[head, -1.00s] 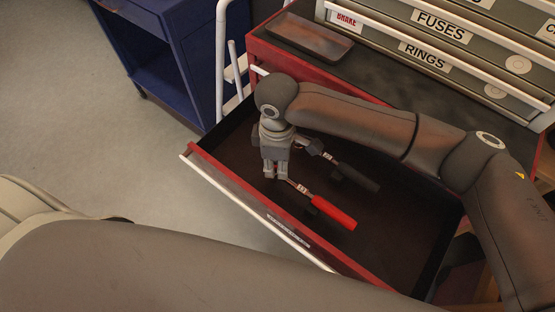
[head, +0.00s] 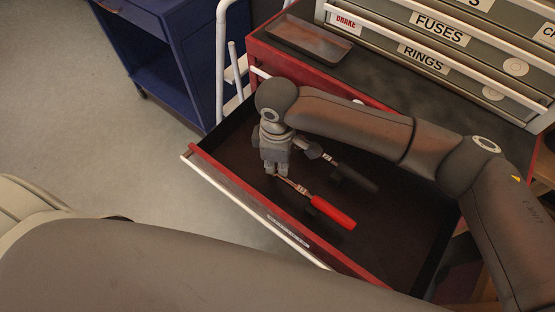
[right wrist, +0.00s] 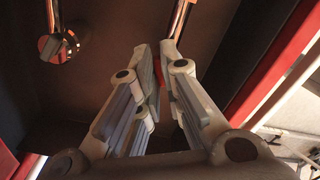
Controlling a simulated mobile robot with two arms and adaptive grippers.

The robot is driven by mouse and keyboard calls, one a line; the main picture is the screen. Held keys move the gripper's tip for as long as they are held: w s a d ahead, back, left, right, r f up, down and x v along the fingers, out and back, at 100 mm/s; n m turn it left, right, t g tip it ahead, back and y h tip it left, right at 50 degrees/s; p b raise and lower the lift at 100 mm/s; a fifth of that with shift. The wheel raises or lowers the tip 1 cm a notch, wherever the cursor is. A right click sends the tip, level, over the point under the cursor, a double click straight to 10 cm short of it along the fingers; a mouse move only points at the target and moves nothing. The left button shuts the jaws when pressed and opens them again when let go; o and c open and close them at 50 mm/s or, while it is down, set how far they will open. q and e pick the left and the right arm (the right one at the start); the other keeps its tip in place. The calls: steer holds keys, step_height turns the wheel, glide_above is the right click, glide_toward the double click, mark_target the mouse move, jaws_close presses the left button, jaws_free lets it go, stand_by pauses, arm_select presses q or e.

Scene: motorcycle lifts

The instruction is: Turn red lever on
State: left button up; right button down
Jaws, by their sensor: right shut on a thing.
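The red lever (head: 333,212) has a red handle and a metal shaft, and lies inside the open drawer. Its handle points to the lower right in the head view. My right gripper (head: 277,171) points down into the drawer and is shut on the metal end of the red lever, away from the handle. In the right wrist view, the fingers of my right gripper (right wrist: 158,52) are close together, with a bit of red between them and a metal shaft (right wrist: 183,18) just beyond. The fingers partly hide the held end. My left gripper is out of view.
A second lever with a black handle (head: 357,178) lies beside the red one. The drawer's red front wall (head: 235,195) with a white edge is close to the gripper. A blue cart (head: 180,60) is at upper left.

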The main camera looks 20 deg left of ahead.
steer(key=m+p, duration=0.2)
steer(key=p, duration=0.1)
steer(key=m+p, duration=0.3)
steer(key=p, duration=0.1)
steer(key=s+m+p, duration=0.1)
steer(key=m+p, duration=0.2)
steer(key=p, duration=0.1)
steer(key=shift+a+r, duration=0.15)
steer(key=shift+r, duration=0.15)
steer(key=m+p, duration=0.2)
steer(key=shift+f+m, duration=0.15)
steer(key=shift+m, duration=0.15)
steer(key=shift+a+f+m+p, duration=0.1)
steer(key=shift+m+p, duration=0.3)
steer(key=shift+p, duration=0.15)
steer(key=c, duration=1.6)
jaws_free()
